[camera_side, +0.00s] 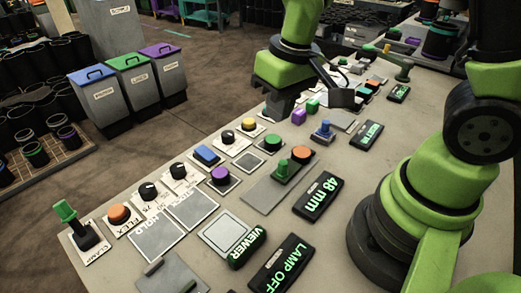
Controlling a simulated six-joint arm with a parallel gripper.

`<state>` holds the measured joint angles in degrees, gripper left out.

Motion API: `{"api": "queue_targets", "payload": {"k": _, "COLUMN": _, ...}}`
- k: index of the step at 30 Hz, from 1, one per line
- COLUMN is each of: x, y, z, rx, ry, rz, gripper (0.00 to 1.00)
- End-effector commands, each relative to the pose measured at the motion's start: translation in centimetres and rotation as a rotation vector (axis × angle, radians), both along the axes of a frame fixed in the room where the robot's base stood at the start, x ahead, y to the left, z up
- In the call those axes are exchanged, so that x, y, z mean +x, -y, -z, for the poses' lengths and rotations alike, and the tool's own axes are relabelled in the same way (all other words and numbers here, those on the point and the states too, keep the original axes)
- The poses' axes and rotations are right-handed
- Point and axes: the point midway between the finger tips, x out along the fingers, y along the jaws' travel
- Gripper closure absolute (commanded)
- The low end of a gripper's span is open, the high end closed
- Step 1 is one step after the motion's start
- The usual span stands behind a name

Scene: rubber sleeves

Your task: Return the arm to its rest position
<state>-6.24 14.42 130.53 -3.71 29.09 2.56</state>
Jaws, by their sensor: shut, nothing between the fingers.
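My green arm rises from its base at the right, leaves the top of the picture and comes down again at the upper middle. My gripper (278,108) is the dark end below the green wrist, low over the far part of the grey worktable (330,235). It is shut and holds nothing that I can see. Its fingertips are small and dark here, and I cannot tell whether they touch the table. A dark block on a bracket (345,97) sits just right of the gripper.
Buttons, knobs and plates cover the table, with a green lever (66,212) at the near left. Purple (298,116) and green (313,106) blocks stand close to the gripper. Lidded bins (135,80) stand on the floor left.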

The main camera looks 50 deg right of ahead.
Motion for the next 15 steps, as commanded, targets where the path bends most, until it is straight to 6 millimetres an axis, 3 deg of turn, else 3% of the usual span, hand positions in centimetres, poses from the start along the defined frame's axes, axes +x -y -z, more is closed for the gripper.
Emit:
{"api": "queue_targets", "payload": {"k": 1, "x": -0.5, "y": 0.2, "z": -2.1, "rx": 0.016, "ry": 0.051, "rz": 0.026, "gripper": 1.0}}
{"api": "queue_targets", "payload": {"k": 6, "x": -3.2, "y": 0.6, "z": -7.3, "rx": 0.078, "ry": 0.179, "rz": 0.106, "gripper": 1.0}}
{"api": "queue_targets", "payload": {"k": 10, "x": -5.9, "y": 0.7, "z": -10.3, "rx": 0.128, "ry": 0.275, "rz": 0.155, "gripper": 1.0}}
{"api": "queue_targets", "payload": {"k": 15, "x": -8.9, "y": 0.6, "z": -12.5, "rx": 0.187, "ry": 0.375, "rz": 0.198, "gripper": 1.0}}
